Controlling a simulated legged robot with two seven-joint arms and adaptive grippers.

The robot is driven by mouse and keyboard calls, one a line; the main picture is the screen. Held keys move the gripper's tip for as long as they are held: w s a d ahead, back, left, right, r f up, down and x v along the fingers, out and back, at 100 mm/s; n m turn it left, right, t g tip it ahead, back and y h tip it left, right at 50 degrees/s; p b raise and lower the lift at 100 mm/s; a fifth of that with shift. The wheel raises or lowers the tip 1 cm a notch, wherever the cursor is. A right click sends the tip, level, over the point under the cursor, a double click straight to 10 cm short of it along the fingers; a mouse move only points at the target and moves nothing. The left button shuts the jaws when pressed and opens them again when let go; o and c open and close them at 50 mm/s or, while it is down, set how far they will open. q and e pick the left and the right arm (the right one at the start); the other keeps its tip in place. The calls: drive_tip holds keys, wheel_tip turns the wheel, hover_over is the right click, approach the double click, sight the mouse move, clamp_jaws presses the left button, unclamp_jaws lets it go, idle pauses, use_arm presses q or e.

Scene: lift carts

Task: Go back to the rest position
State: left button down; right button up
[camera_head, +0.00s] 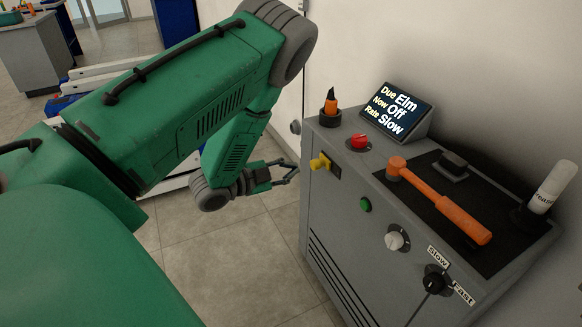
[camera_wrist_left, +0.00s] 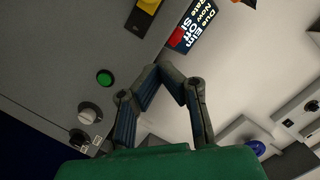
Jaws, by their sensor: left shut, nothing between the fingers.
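My left gripper (camera_head: 287,172) is at the end of my green left arm, left of the grey control cabinet (camera_head: 330,225) and apart from its yellow switch (camera_head: 320,161). In the left wrist view my left gripper (camera_wrist_left: 160,72) has its fingertips together with nothing between them. The cabinet front (camera_wrist_left: 50,70) lies behind and left of the fingers there. My right gripper is in neither view.
The cabinet carries a screen (camera_head: 397,112), a red button (camera_head: 359,141), an orange-handled hammer (camera_head: 440,203), a white bottle (camera_head: 552,186) and a dial (camera_head: 436,280). A white wall rises behind it. Open tiled floor (camera_head: 235,255) lies left of the cabinet.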

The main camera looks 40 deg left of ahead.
use_arm(q)
drive_tip(key=s+d+f+n+g+y, duration=0.2)
drive_tip(key=s+d+f+n+g, duration=0.15)
drive_tip(key=f, duration=0.25)
drive_tip(key=s+d+f+n+g+y, duration=0.1)
drive_tip(key=s+d+f+n+g, duration=0.25)
drive_tip(key=f, duration=0.25)
drive_tip(key=s+d+f+n+g, duration=0.2)
drive_tip(key=s+d+g, duration=0.2)
drive_tip(key=s, duration=0.6)
drive_tip(key=s+d+f+n+g, duration=0.2)
drive_tip(key=s+d+f+g, duration=0.1)
drive_tip(key=s, duration=0.7)
drive_tip(key=shift+s+d+g+y+p, duration=0.3)
drive_tip(key=shift+s+d+g+p, duration=0.05)
drive_tip(key=shift+g, duration=0.15)
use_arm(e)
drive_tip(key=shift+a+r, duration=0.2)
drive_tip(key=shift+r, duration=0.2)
use_arm(q)
drive_tip(key=shift+w+d+r, duration=0.1)
drive_tip(key=shift+d+r, duration=0.05)
drive_tip(key=shift+d, duration=0.2)
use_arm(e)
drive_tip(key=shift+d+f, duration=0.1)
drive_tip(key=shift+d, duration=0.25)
use_arm(q)
drive_tip(key=shift+a, duration=0.25)
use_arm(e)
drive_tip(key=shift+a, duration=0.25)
